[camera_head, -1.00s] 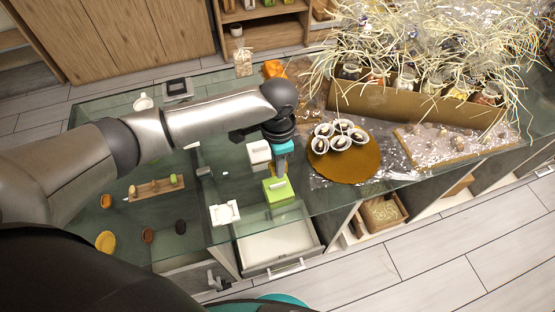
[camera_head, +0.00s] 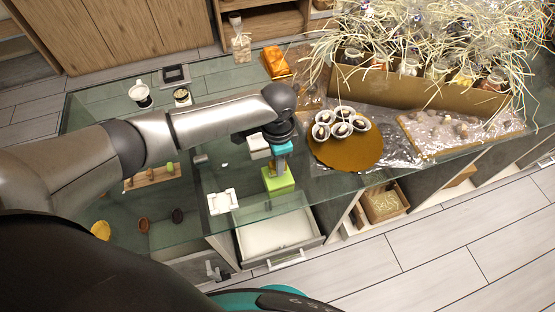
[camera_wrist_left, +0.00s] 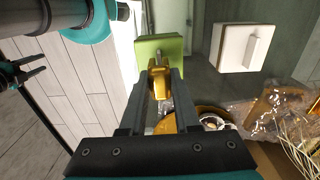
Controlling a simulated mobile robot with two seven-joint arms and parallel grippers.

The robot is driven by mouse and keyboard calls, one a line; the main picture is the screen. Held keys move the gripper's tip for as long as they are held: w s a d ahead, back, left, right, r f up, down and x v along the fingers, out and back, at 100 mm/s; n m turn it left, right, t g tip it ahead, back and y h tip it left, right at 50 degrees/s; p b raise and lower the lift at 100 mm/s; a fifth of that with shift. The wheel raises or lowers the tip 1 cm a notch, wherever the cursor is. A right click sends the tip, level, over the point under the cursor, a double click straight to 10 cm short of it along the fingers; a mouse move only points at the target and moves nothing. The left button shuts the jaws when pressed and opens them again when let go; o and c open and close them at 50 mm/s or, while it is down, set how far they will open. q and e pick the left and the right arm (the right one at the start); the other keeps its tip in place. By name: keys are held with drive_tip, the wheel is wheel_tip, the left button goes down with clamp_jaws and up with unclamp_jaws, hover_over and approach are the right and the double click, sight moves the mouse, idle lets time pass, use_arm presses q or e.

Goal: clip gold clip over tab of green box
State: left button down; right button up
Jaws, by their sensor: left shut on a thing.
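The green box (camera_head: 279,180) sits on the glass counter just behind the open drawer. My left gripper (camera_head: 279,158) is right above it, pointing down. In the left wrist view, my left gripper (camera_wrist_left: 158,88) is shut on the gold clip (camera_wrist_left: 160,76), which lies at the edge of the green box (camera_wrist_left: 158,46). The clip's front end overlaps the box top in that view; I cannot tell whether it is around the tab, which is mostly hidden. My right gripper (camera_wrist_left: 24,74) shows at the left of the wrist view, dark, with its fingers apart and empty.
A white box (camera_head: 258,145) stands close behind the gripper; another white piece (camera_head: 222,201) is to the left. A gold round board (camera_head: 345,152) with several small cups is to the right. The open drawer (camera_head: 278,236) is in front. A hamper (camera_head: 415,92) fills the back right.

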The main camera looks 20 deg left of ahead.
use_arm(q)
drive_tip(key=shift+p, duration=0.6)
idle(0.8)
drive_tip(key=shift+p, duration=0.6)
idle(0.5)
drive_tip(key=shift+f+b, duration=0.75)
drive_tip(key=shift+f, duration=0.75)
drive_tip(key=c, duration=0.6)
unclamp_jaws()
drive_tip(key=shift+o, duration=0.2)
wheel_tip(320, 180, up, 15)
drive_tip(key=p, duration=0.2)
drive_tip(key=shift+r, duration=0.15)
